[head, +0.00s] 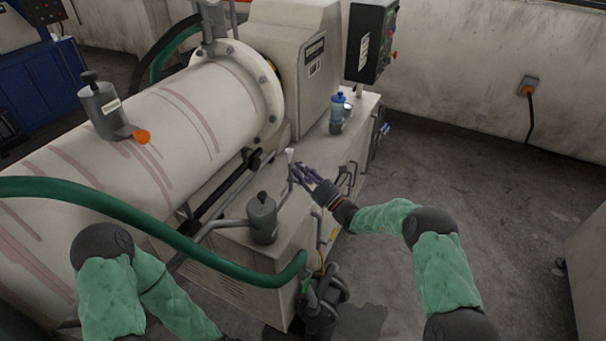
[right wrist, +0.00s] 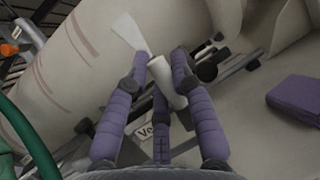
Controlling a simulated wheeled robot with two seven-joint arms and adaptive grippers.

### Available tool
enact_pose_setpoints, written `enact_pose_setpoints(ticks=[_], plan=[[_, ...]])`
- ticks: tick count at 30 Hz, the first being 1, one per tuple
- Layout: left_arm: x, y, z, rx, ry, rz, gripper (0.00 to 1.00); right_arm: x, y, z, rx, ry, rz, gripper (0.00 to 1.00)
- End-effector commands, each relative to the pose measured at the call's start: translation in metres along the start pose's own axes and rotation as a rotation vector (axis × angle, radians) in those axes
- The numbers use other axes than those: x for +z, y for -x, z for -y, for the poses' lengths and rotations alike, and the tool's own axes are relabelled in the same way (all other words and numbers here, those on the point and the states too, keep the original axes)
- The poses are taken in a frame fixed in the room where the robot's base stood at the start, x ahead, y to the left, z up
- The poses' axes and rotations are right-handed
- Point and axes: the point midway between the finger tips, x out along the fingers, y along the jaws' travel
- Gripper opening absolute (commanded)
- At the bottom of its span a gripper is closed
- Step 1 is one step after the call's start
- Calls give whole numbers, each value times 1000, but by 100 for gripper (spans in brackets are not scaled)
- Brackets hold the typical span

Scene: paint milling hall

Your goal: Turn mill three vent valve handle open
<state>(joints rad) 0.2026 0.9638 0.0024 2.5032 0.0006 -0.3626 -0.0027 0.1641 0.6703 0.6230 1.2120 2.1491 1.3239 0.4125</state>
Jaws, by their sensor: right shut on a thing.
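I cannot tell from these views how far the handle is turned. My left arm enters at the lower left, and its gripper is out of frame.
The large pale mill drum (head: 185,120) fills the left, with a grey pot and orange knob (head: 141,137) on it. A green hose (head: 150,225) crosses in front.

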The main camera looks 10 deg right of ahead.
Motion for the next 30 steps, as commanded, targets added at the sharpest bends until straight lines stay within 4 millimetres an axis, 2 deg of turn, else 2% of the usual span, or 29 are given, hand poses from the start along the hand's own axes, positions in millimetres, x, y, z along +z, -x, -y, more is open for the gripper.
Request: enact_pose_setpoints(ticks=[9,26,27,29,30], plan=[[0,-11,4,0,0,0,40,-3,3,-6,47,113,22,0],[0,-12,4,0,0,0,40,-2,3,-8,57,139,27,0],[0,-12,4,0,0,0,40,-2,3,-8,57,139,27,32],[0,-12,4,0,0,0,40,-2,3,-8,57,138,27,49],[0,-12,4,0,0,0,40,-2,3,-8,57,138,28,50]])
